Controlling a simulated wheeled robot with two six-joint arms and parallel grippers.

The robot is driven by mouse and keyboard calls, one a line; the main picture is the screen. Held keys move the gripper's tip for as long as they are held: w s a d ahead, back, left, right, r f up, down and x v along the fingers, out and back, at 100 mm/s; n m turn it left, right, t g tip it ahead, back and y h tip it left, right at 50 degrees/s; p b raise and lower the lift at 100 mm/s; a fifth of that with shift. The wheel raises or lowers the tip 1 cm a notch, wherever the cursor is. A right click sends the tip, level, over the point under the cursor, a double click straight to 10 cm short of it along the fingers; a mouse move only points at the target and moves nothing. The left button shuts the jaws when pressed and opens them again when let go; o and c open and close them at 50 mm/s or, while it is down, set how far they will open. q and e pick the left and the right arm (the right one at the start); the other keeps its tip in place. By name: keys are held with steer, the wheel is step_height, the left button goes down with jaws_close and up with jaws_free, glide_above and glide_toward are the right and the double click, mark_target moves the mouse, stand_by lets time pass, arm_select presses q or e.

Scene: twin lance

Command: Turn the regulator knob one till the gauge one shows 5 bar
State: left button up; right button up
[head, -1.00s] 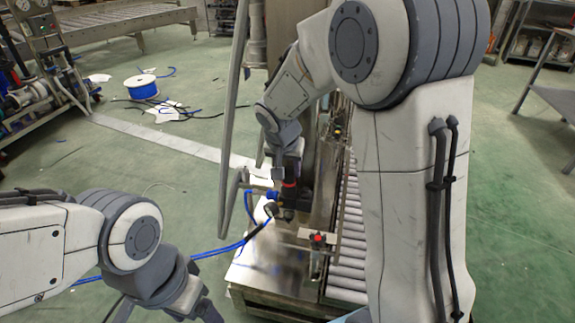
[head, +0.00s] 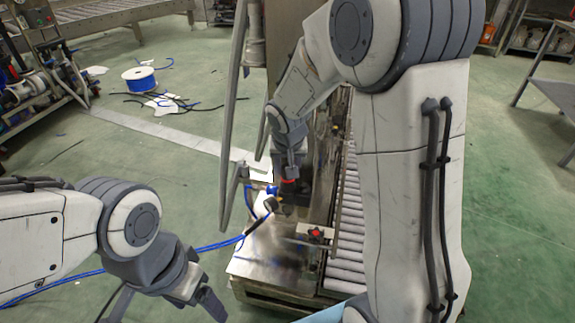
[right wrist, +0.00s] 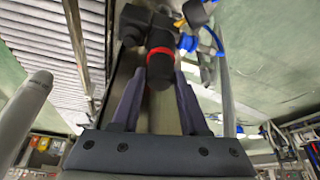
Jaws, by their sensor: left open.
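The regulator knob (right wrist: 160,72) is black with a red ring below it. In the right wrist view its end lies between the two fingertips of my right gripper (right wrist: 160,85). The fingers stand on both sides of it with narrow gaps, so the gripper looks open around the knob. In the head view the red ring (head: 288,181) shows just below my right gripper, and the dark regulator body (head: 284,208) is under it. I cannot make out gauge one or its reading. My left gripper (head: 205,290) is open and empty at the lower left.
A roller conveyor (head: 345,220) runs beside the metal bench top (head: 265,265). A red button (head: 316,233) stands near the regulator. A blue hose (head: 215,246) runs left from it. A blue cable spool (head: 141,82) lies on the floor. My right arm blocks much of the view.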

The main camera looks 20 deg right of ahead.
steer(key=shift+o, duration=1.3)
steer(key=p+v, duration=0.4)
steer(key=v, duration=0.6)
steer(key=shift+r, duration=0.25)
steer(key=shift+s, duration=0.1)
steer(key=s+a+n+g+y, duration=0.1)
steer(key=s+a+n, duration=0.35)
steer(key=s, duration=0.35)
steer(key=s+a+f+n+g+y, duration=0.1)
steer(key=s+a+n+g, duration=0.15)
steer(key=s+a, duration=0.4)
steer(key=s+a+n+g+y, duration=0.1)
steer(key=s+a+n, duration=0.25)
steer(key=s, duration=0.65)
step_height(320, 180, up, 29)
steer(key=p, duration=3)
steer(key=shift+s+r+n, duration=0.2)
steer(key=shift+s+n, duration=0.05)
steer(key=shift+n, duration=0.1)
